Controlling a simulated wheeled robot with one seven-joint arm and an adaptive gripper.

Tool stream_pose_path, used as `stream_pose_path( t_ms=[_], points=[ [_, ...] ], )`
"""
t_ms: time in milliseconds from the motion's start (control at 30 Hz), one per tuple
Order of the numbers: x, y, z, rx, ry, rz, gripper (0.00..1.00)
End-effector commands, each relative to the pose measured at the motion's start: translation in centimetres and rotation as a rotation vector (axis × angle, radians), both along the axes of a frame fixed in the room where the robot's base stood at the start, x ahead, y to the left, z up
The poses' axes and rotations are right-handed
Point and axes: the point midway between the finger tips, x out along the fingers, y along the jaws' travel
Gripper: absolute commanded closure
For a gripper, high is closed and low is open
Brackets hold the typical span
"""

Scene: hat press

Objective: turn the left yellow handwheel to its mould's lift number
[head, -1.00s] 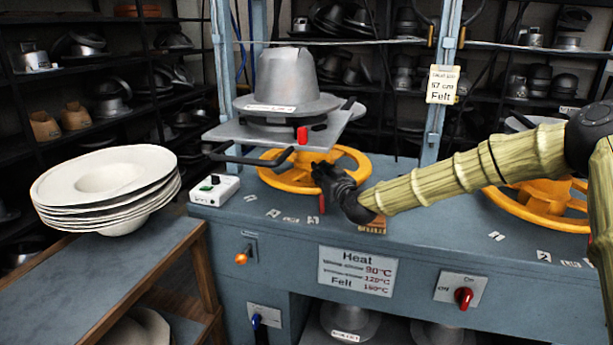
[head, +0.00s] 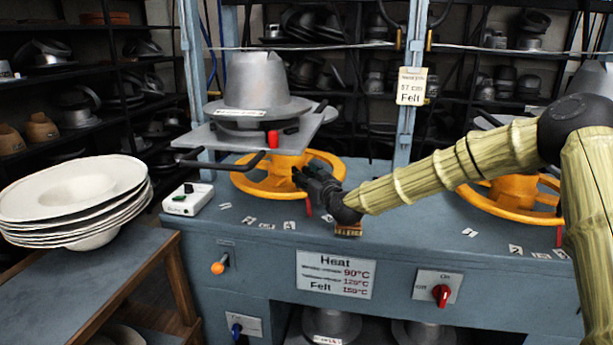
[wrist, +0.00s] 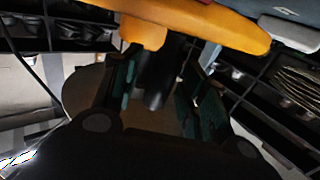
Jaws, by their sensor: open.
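The left yellow handwheel (head: 246,186) lies flat on the blue-grey bench below a grey hat mould (head: 255,82) on a metal plate. The mould's label (head: 240,113) is too small to read. My gripper (head: 303,180) is at the wheel's front right rim, open. In the wrist view the yellow rim (wrist: 205,22) crosses the top, and a dark cylindrical piece (wrist: 156,88) hangs between my open fingers (wrist: 160,95); contact cannot be told. A red pointer (head: 309,207) stands at the bench below my gripper. Small number cards (head: 289,225) lie in front of the wheel, one apparently reading 4.
A second yellow handwheel (head: 480,200) is at the right, partly behind my arm. A red-ended lever (head: 273,139) and dark bar sit just above the left wheel. A white control box (head: 187,199) stands left of it. White felt hats (head: 75,190) are stacked at far left.

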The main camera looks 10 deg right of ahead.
Motion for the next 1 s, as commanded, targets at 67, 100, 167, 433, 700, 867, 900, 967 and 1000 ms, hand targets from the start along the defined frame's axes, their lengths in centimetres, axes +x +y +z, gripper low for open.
stream_pose_path(
  t_ms=[67,100,167,433,700,867,900,967,1000],
  points=[
    [0.0,-0.1,0.3,0.0,-0.001,-0.001,0.57],
    [0.0,-0.1,0.5,0.0,-0.001,-0.001,0.57],
    [0.0,0.0,1.1,0.0,-0.002,-0.001,0.57],
    [0.0,-0.1,5.0,0.0,-0.003,-0.002,0.57],
    [0.0,-0.1,8.7,-0.001,-0.001,-0.001,0.57],
    [0.0,-0.1,9.7,-0.001,-0.001,-0.001,0.57],
    [0.0,-0.1,9.8,-0.001,-0.001,-0.001,0.57],
    [0.0,-0.1,10.0,-0.001,-0.001,-0.001,0.57],
    [0.0,-0.1,10.0,0.0,0.0,-0.001,0.57]
  ],
)
